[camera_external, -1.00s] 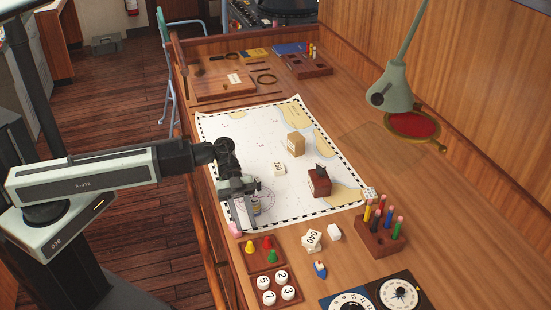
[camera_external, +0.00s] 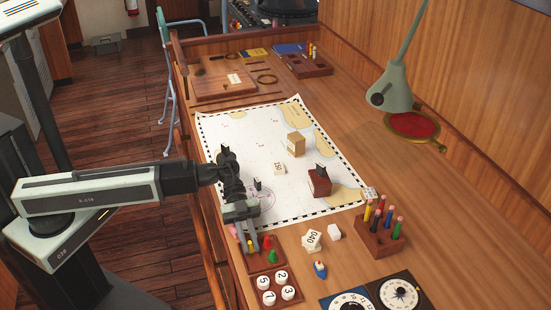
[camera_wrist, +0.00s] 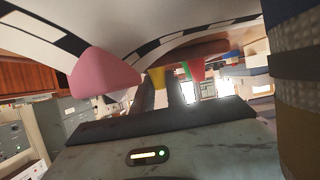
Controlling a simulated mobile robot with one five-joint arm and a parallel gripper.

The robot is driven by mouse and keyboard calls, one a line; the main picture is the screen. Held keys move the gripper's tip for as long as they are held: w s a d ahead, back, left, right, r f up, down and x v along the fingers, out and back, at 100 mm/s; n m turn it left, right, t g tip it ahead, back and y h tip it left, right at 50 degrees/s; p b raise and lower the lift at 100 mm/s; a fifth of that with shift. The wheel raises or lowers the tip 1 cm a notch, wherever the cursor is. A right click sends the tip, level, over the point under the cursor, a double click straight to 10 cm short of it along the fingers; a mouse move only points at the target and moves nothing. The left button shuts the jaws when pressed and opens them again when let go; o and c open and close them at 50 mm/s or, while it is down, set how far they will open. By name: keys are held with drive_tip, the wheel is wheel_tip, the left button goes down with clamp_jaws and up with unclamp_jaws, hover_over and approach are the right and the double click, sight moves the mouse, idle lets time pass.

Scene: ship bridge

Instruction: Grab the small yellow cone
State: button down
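The small yellow cone (camera_external: 250,246) stands on the wooden tray of playing pieces, left of the red cone (camera_external: 267,242) and the green cone (camera_external: 273,257). My gripper (camera_external: 249,243) points down over the tray's left part. Its fingers are apart, one on each side of the yellow cone as seen here, and they partly hide it. In the wrist view the yellow cone (camera_wrist: 157,76) shows beyond the gripper, with the red cone (camera_wrist: 193,70) to its right. I cannot tell whether the fingers touch the cone.
A pink block (camera_wrist: 105,74) is close by on the left in the wrist view. Numbered white discs (camera_external: 265,282) lie in front of the cones. White dice (camera_external: 311,239) and a pencil block (camera_external: 380,238) stand to the right. The chart (camera_external: 236,137) lies behind.

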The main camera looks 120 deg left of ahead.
sight(250, 242)
drive_tip(key=shift+r, duration=0.15)
wheel_tip(250, 242, up, 10)
drive_tip(key=p, duration=1)
